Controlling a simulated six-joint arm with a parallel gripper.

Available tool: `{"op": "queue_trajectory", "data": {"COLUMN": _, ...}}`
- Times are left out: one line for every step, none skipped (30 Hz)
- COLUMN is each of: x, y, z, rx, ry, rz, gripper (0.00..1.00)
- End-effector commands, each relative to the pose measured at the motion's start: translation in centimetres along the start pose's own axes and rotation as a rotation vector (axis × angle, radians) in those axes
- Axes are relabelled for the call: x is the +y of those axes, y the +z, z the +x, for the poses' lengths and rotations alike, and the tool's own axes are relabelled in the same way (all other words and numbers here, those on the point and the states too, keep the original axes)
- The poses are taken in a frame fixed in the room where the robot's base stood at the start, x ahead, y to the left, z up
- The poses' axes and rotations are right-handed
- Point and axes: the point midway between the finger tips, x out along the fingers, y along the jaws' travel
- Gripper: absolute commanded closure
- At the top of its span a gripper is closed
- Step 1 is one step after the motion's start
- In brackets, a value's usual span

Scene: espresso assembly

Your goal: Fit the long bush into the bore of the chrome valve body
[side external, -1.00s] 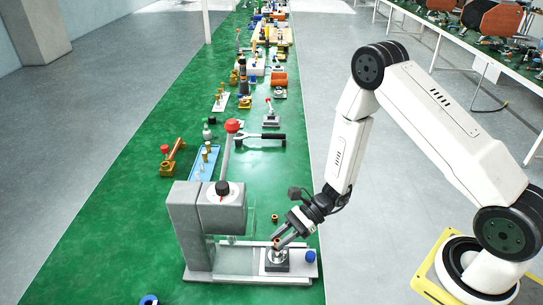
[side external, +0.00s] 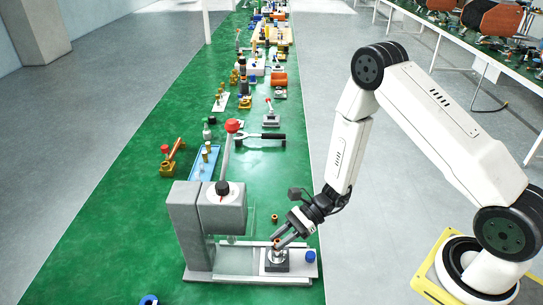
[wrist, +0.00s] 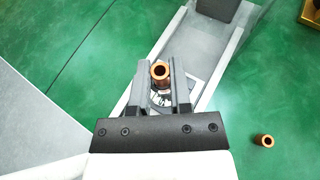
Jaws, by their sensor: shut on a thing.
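My gripper (side external: 279,240) is shut on the long bush, a copper-coloured tube (wrist: 160,72) with an open bore at its top. In the side view the bush (side external: 276,242) shows as a small copper spot between the fingertips. The chrome valve body (side external: 277,255) sits in a dark square block on the press base, directly below the fingertips. In the wrist view the bush and fingers hide most of the valve body. I cannot tell whether the bush has entered the bore.
The grey press (side external: 205,215) with its red-knobbed lever stands left of my gripper. A blue knob (side external: 310,257) is at the base's right end. A second, shorter copper bush (wrist: 263,141) lies loose on the green bench. A blue tray (side external: 204,163) stands farther back.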

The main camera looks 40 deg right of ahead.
Motion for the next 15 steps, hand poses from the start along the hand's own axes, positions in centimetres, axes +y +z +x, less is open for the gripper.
{"op": "queue_trajectory", "data": {"x": 0.0, "y": 0.0, "z": 0.0, "rx": 0.0, "ry": 0.0, "rz": 0.0, "gripper": 1.0}}
{"op": "queue_trajectory", "data": {"x": 0.0, "y": 0.0, "z": 0.0, "rx": 0.0, "ry": 0.0, "rz": 0.0, "gripper": 1.0}}
{"op": "queue_trajectory", "data": {"x": 0.0, "y": -0.02, "z": 0.01, "rx": 0.0, "ry": 0.0, "rz": 0.0, "gripper": 1.0}}
{"op": "queue_trajectory", "data": {"x": 0.0, "y": -0.04, "z": 0.02, "rx": 0.0, "ry": 0.0, "rz": 0.0, "gripper": 1.0}}
{"op": "queue_trajectory", "data": {"x": 0.0, "y": -0.06, "z": 0.03, "rx": 0.0, "ry": 0.0, "rz": 0.0, "gripper": 1.0}}
{"op": "queue_trajectory", "data": {"x": 0.0, "y": -0.1, "z": 0.04, "rx": 0.0, "ry": 0.0, "rz": 0.0, "gripper": 1.0}}
{"op": "queue_trajectory", "data": {"x": 0.0, "y": -0.14, "z": 0.06, "rx": 0.0, "ry": 0.0, "rz": 0.0, "gripper": 1.0}}
{"op": "queue_trajectory", "data": {"x": 0.0, "y": -0.18, "z": 0.08, "rx": 0.0, "ry": 0.0, "rz": 0.0, "gripper": 1.0}}
{"op": "queue_trajectory", "data": {"x": 0.0, "y": -0.24, "z": 0.1, "rx": 0.0, "ry": 0.0, "rz": 0.001, "gripper": 1.0}}
{"op": "queue_trajectory", "data": {"x": 0.01, "y": -0.29, "z": 0.12, "rx": 0.0, "ry": 0.0, "rz": 0.001, "gripper": 1.0}}
{"op": "queue_trajectory", "data": {"x": 0.01, "y": -0.34, "z": 0.14, "rx": 0.0, "ry": 0.0, "rz": 0.001, "gripper": 1.0}}
{"op": "queue_trajectory", "data": {"x": 0.02, "y": -0.4, "z": 0.17, "rx": 0.0, "ry": 0.0, "rz": 0.001, "gripper": 1.0}}
{"op": "queue_trajectory", "data": {"x": 0.02, "y": -0.44, "z": 0.18, "rx": 0.0, "ry": 0.0, "rz": 0.001, "gripper": 1.0}}
{"op": "queue_trajectory", "data": {"x": 0.02, "y": -0.48, "z": 0.2, "rx": 0.0, "ry": 0.0, "rz": 0.001, "gripper": 1.0}}
{"op": "queue_trajectory", "data": {"x": 0.02, "y": -0.52, "z": 0.22, "rx": 0.0, "ry": 0.0, "rz": 0.001, "gripper": 1.0}}
